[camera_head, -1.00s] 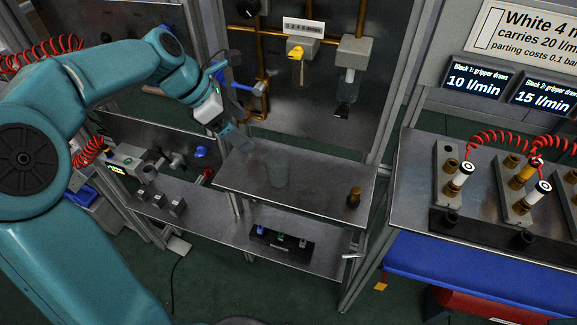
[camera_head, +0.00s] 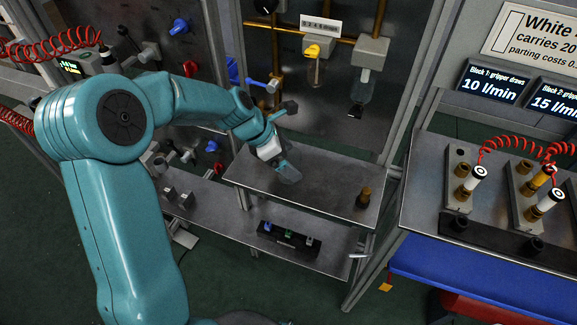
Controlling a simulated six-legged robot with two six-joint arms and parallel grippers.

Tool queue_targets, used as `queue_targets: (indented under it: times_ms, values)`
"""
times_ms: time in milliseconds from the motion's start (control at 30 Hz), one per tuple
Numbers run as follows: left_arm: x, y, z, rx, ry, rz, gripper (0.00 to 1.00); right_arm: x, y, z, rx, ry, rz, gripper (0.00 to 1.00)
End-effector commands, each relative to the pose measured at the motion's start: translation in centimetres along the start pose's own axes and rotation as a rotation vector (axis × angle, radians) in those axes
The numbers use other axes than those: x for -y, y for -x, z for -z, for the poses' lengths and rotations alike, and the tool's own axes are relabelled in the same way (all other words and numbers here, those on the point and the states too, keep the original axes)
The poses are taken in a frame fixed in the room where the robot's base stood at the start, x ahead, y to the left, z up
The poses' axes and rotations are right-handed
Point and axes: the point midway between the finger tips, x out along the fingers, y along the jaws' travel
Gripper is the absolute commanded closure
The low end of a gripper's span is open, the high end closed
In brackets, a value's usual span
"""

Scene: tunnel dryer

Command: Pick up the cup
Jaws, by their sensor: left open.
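A clear, bluish cup (camera_head: 291,174) stands on the upper metal shelf (camera_head: 320,192), left of its middle. It is faint and partly hidden by my left gripper (camera_head: 281,162). My left gripper reaches in from the left, tilted down, with its tips at the cup. It is open. I cannot tell whether the cup is between the fingers or just behind them. My right gripper is not in view.
A small brass fitting (camera_head: 364,197) stands at the shelf's right end. A lower shelf holds a black block (camera_head: 288,241). At right, a bench holds fittings with red coiled hoses (camera_head: 510,143).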

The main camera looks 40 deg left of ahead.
Motion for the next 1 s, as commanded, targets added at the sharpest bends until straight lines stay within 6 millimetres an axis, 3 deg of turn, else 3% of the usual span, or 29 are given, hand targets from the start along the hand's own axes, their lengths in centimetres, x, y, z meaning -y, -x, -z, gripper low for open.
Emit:
queue_targets:
  times_ms: [233, 267, 400, 433, 767, 1000]
  values:
    - [0.0, -0.3, -0.1, 0.001, 0.0, 0.0, 0.04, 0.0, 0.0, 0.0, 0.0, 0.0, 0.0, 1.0]
    - [0.0, -0.3, -0.1, 0.001, 0.0, 0.0, 0.1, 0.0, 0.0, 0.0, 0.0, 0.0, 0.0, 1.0]
    - [0.0, -0.3, -0.1, 0.001, 0.0, 0.0, 0.56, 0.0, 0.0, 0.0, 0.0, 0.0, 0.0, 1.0]
    - [0.0, -0.3, -0.1, 0.001, 0.0, 0.0, 0.59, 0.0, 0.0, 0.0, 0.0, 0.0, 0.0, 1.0]
    - [0.0, 0.0, -0.2, 0.001, -0.001, -0.001, 0.59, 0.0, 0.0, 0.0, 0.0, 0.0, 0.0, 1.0]
    - [0.0, 2.6, -1.9, 0.003, -0.003, -0.004, 0.59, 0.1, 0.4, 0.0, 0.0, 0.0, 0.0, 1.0]
